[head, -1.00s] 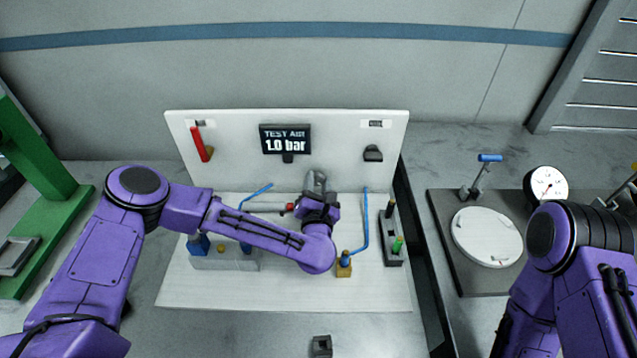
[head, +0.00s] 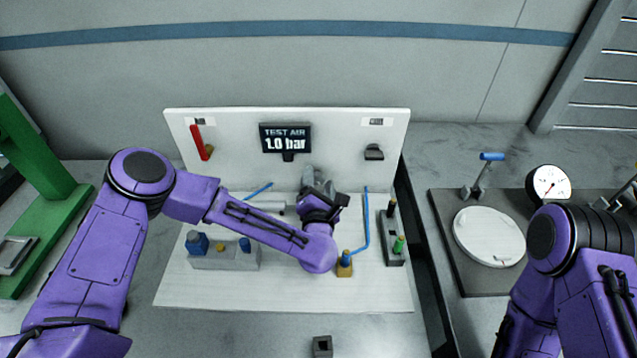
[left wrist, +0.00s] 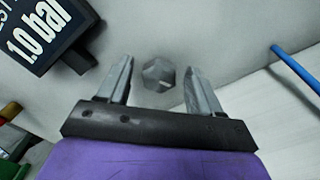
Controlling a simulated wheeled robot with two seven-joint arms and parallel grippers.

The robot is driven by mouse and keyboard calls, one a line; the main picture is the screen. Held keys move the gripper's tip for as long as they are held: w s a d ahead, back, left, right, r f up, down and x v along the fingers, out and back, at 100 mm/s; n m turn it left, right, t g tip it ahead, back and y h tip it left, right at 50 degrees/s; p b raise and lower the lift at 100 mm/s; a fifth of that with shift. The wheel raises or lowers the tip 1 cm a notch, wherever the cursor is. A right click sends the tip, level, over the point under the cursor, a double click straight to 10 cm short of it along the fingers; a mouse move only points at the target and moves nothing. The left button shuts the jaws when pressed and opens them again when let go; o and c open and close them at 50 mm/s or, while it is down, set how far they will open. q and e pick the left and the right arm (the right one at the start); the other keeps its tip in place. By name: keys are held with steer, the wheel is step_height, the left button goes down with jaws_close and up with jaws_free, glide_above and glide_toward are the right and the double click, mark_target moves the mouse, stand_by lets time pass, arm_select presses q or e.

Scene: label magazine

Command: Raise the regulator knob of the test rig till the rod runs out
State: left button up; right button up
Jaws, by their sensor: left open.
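The display (head: 286,139) on the white back panel reads 1.0 bar; it also shows in the left wrist view (left wrist: 45,35). My left gripper (head: 315,178) is open in front of the panel, right of and below the display. In the left wrist view its two fingers (left wrist: 155,85) stand either side of a grey faceted knob (left wrist: 159,74), with gaps on both sides. I take this for the regulator knob; in the head view the gripper hides it. A grey cylinder (head: 264,206) lies left of my gripper; no extended rod is visible. My right gripper is out of view.
A red lever (head: 200,143) is on the panel's left. A grey block with blue knobs (head: 225,259), a brass fitting (head: 344,266) and a blue hose (head: 364,225) stand around my left forearm. A dark valve block (head: 393,240) is on the right.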

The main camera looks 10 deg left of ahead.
arm_select(q)
steer(key=s+b, duration=0.1)
steer(key=s, duration=0.1)
steer(key=s+d, duration=0.1)
steer(key=s, duration=0.1)
steer(key=s+b, duration=0.1)
steer(key=s, duration=0.2)
steer(key=shift+d+b, duration=0.3)
steer(key=shift+b, duration=0.05)
steer(key=shift+s, duration=0.2)
steer(key=shift+a, duration=0.1)
stand_by(1.2)
